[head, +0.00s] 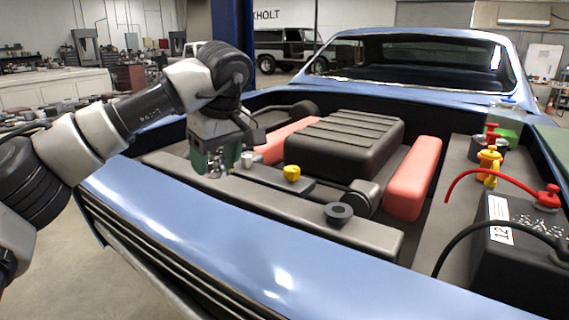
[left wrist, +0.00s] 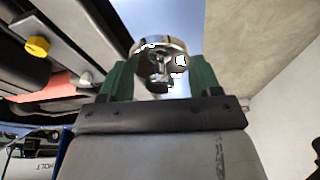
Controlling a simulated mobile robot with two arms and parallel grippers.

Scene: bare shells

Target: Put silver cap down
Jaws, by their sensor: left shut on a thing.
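My left gripper (head: 214,162) hangs over the front left of the open engine bay, near the blue front edge of the car. In the left wrist view its green fingers (left wrist: 161,70) are shut on the round, shiny silver cap (left wrist: 172,46). The cap's stem side faces that camera. In the head view the fingers mostly hide the cap. A short grey neck (head: 247,160) stands on the dark front panel just right of the gripper, apart from it. My right gripper is in neither view.
Behind are a ribbed black engine cover (head: 345,142) and red side covers (head: 412,180). A battery (head: 515,245) with red and black cables stands at right. The blue front panel (head: 240,235) is clear.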

